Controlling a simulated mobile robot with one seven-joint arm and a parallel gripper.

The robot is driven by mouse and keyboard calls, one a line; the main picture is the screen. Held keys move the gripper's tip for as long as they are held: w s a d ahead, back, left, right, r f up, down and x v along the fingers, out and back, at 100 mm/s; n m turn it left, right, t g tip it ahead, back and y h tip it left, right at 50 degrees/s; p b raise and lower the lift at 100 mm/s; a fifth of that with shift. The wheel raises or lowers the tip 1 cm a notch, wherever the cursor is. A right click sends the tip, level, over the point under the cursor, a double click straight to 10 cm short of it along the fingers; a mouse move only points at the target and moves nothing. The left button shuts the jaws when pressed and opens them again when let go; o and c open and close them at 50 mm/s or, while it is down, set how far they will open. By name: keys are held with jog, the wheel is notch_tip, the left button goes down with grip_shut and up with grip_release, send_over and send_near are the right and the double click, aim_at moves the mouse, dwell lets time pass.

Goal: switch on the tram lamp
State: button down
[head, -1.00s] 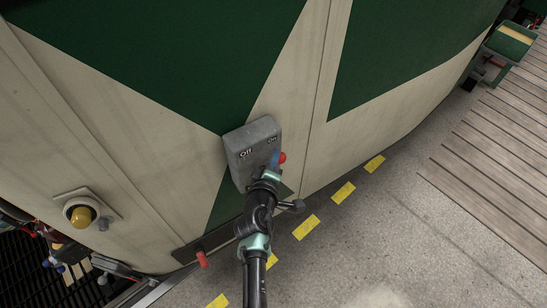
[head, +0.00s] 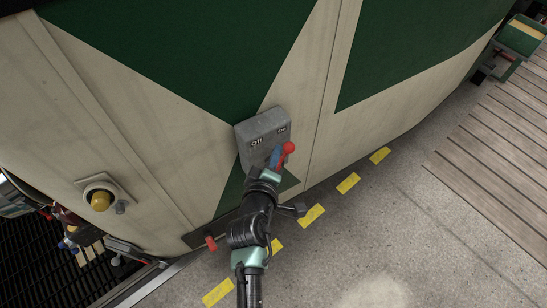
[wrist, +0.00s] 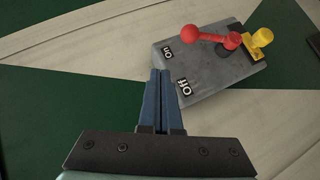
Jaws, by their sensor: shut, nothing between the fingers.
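A grey switch box (head: 262,134) marked "Off" and "On" is fixed to the tram's side. It also shows in the wrist view (wrist: 215,72). Its red ball-ended lever (wrist: 205,35) points toward the label edge, nearer "On" than "Off". A yellow knob (wrist: 262,37) stands beside the lever's pivot. My gripper (wrist: 163,75) is shut and empty. Its blue fingers overlap the label edge of the box, and the red ball is just beyond their tips, apart in the wrist view. In the head view, my gripper (head: 276,157) hides the lever's lower part. A round yellow lamp (head: 100,201) is on the tram wall; I cannot tell whether it is lit.
The green and cream tram side (head: 150,150) fills the left and back. Yellow dashes (head: 348,183) mark the open concrete floor (head: 420,220). Wooden boards (head: 490,150) lie at right. A dark pit grating (head: 35,265) is at lower left.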

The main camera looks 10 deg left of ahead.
jog(key=shift+r+v, duration=0.15)
jog(key=shift+v, duration=0.75)
jog(key=shift+r+v, duration=0.2)
jog(key=shift+v, duration=0.7)
jog(key=shift+w, duration=0.1)
jog(key=shift+w, duration=0.1)
jog(key=w+d+r+m+t+b, duration=0.2)
jog(key=r+m+t+b, duration=0.15)
jog(key=r, duration=1.15)
jog(key=w+d+r+m+t+b, duration=0.25)
jog(key=r+m, duration=0.25)
jog(key=r, duration=1)
jog(key=s+d+r+m+t+b, duration=0.1)
jog(key=s+r+m+t, duration=0.1)
jog(key=s+r, duration=0.5)
jog(key=s+d+r+m+t+b, duration=0.1)
jog(key=s+r+t, duration=0.4)
jog(key=r, duration=0.8)
jog(key=s+d+m, duration=0.1)
jog(key=s+m, duration=0.1)
jog(key=s, duration=0.1)
jog(key=shift+s+d+r, duration=0.25)
jog(key=shift+r, duration=0.15)
